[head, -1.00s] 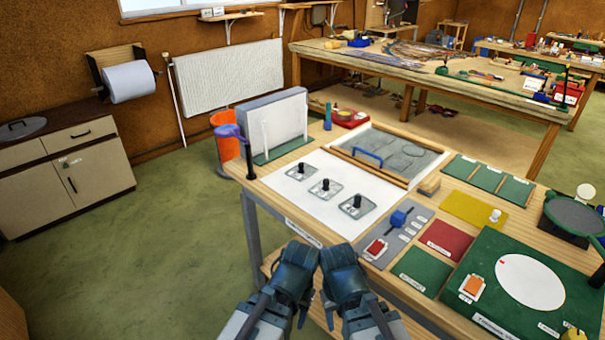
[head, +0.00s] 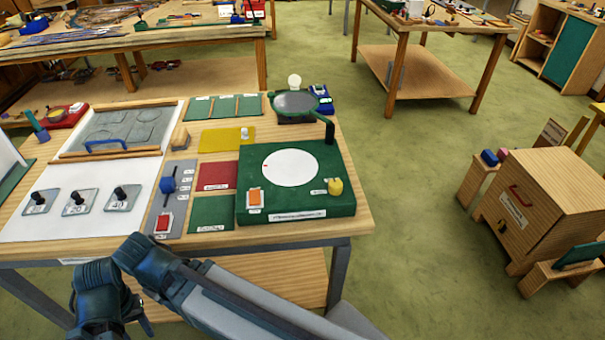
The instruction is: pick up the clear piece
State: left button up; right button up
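Three clear, square-looking pieces with black knobs lie in a row on a white sheet (head: 40,229) at the left of the bench: a left one (head: 34,208), a middle one (head: 72,209) and a right one (head: 116,205). I cannot tell from their labels which one is the clear piece. My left gripper (head: 100,302) and my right gripper (head: 142,258) are close together in front of the bench's near edge, apart from the pieces. Their fingertips are not clearly seen, and neither visibly holds anything.
Behind the sheet is a wood-edged tray (head: 125,131) with a blue handle. A grey panel (head: 182,180) with a blue knob and a green block (head: 300,207) with a white disc stand to the right. A wooden box (head: 550,200) stands on the floor.

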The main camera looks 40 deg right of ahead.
aim_at(40, 202)
jog(key=z, duration=1.5)
jog(key=u, duration=1.75)
jog(key=j+z, duration=0.2)
jog(key=z, duration=0.7)
jog(key=j+z, duration=0.3)
jog(key=k+j+z, duration=0.1)
jog(key=j+z, duration=0.2)
jog(key=j, duration=0.2)
jog(key=k+j+z, duration=0.1)
jog(key=j+z, duration=0.2)
jog(key=k+j, duration=0.1)
jog(key=j, duration=0.25)
jog(key=k+j+z, duration=0.1)
jog(key=j, duration=0.2)
jog(key=k+j, duration=0.15)
jog(key=j, duration=0.15)
jog(key=k+j, duration=0.1)
jog(key=j, duration=0.25)
jog(key=z, duration=0.05)
